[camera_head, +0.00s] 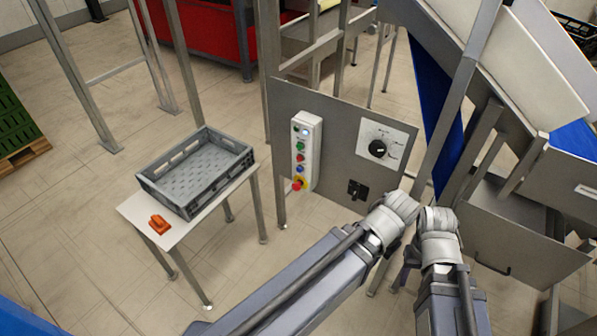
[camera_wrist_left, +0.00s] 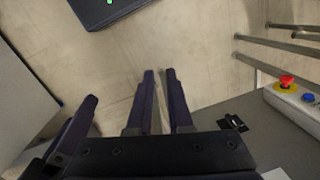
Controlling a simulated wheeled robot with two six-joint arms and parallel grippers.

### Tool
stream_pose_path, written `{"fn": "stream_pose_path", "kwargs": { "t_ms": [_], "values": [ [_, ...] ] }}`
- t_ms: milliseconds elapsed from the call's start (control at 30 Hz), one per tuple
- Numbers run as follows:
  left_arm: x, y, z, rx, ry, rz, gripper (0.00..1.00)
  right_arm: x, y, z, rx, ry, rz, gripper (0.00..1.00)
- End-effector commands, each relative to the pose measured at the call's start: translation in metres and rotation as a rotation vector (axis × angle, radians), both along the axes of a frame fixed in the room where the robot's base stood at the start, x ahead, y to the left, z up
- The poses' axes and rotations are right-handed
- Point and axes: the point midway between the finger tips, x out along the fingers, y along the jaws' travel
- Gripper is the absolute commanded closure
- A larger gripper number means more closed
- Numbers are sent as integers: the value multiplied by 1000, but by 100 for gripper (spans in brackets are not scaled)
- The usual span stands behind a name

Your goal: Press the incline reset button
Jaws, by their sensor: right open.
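A light control box (camera_head: 306,150) is on a grey panel in the head view. Down it run a pale lit button (camera_head: 304,131), a green button (camera_head: 300,146), a red button (camera_head: 300,157), a blue button (camera_head: 299,169) and a red mushroom button on yellow (camera_head: 297,184). Their labels are too small to read. The left wrist view shows the mushroom button (camera_wrist_left: 287,82) and blue button (camera_wrist_left: 308,98) at the right edge. My left gripper (camera_wrist_left: 159,75) is apart from them, with a narrow gap between its fingers. My right gripper (camera_head: 408,265) is open, lower right of the box, partly hidden.
A rotary knob (camera_head: 377,148) and a black latch (camera_head: 357,190) are on the panel (camera_head: 340,130). A grey crate (camera_head: 165,195) and an orange item (camera_head: 159,223) are on a small table (camera_head: 190,228). Conveyor frames stand at right.

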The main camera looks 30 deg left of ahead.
Motion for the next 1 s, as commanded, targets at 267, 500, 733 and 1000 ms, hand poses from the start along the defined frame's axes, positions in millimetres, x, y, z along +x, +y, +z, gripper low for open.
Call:
{"fn": "stream_pose_path", "kwargs": {
  "t_ms": [267, 500, 733, 1000],
  "values": [
    [0, 0, 0, 0, 0, 0, 100, 0, 0, 0, 0, 0, 0, 50],
    [0, 0, 0, 0, 0, 0, 100, 0, 0, 0, 0, 0, 0, 50],
    [0, 0, 0, 0, 0, 0, 100, 0, 0, 0, 0, 0, 0, 50],
    [0, 0, 0, 0, 0, 0, 100, 0, 0, 0, 0, 0, 0, 50]
  ]
}}
